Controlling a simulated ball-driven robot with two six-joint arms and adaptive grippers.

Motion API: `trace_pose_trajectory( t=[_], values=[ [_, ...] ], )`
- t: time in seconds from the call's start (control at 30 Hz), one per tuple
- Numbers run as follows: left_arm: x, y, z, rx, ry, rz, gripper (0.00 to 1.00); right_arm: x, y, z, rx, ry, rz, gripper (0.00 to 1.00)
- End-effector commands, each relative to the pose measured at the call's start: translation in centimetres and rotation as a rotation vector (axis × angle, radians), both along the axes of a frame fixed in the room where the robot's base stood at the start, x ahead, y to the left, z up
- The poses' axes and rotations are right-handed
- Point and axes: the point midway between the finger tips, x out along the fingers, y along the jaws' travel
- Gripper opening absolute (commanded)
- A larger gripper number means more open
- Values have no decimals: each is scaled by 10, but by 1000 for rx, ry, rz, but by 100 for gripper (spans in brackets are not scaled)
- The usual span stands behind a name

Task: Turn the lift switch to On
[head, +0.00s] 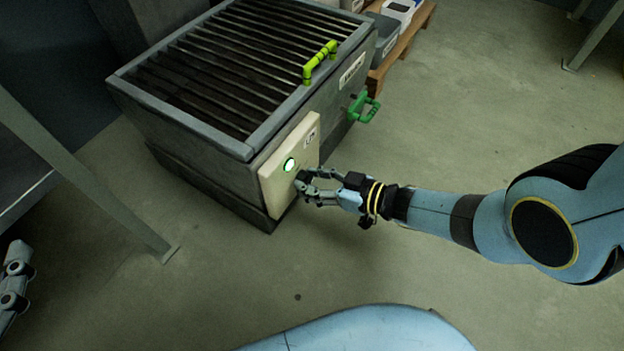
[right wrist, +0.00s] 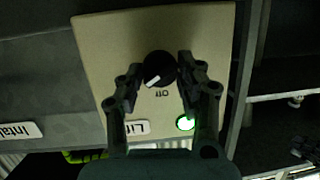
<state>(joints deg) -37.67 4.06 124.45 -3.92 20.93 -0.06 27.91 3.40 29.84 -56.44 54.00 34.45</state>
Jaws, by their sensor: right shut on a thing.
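The lift switch is a black round knob (right wrist: 158,66) on a cream control panel (right wrist: 110,50). In the right wrist view its white mark points down and left, a little left of the "Off" label below it. My right gripper (right wrist: 158,77) has one finger on each side of the knob and is shut on it. In the head view my right gripper (head: 304,184) reaches the cream panel (head: 275,185) from the right and hides most of the knob. At the left edge, grey jointed parts look like my left gripper (head: 15,278), cut off by the frame.
A green lamp glows on the panel (head: 289,165). The panel is on a grey grated machine (head: 185,160) with a lime handle (head: 319,62) on top and a green handle (head: 364,107) on its side. Bins on a pallet stand behind.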

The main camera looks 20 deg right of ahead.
Motion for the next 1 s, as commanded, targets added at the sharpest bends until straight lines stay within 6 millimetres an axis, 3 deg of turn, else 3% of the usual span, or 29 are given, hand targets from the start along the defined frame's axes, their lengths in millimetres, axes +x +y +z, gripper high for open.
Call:
trace_pose_trajectory(
  t=[0.53,0.57,0.7,0.73,1.0],
  values=[
    [2,0,2,0,-8,-1,40,-1,0,-1,21,19,0,4],
    [2,0,2,0,-8,-1,40,-1,-1,-1,21,19,0,38],
    [2,0,2,0,-9,-1,40,0,0,-1,21,17,0,56],
    [2,0,2,0,-9,-1,40,0,0,-1,21,17,0,59],
    [1,0,3,0,-10,-1,40,0,-1,0,21,17,-1,59]
  ],
)
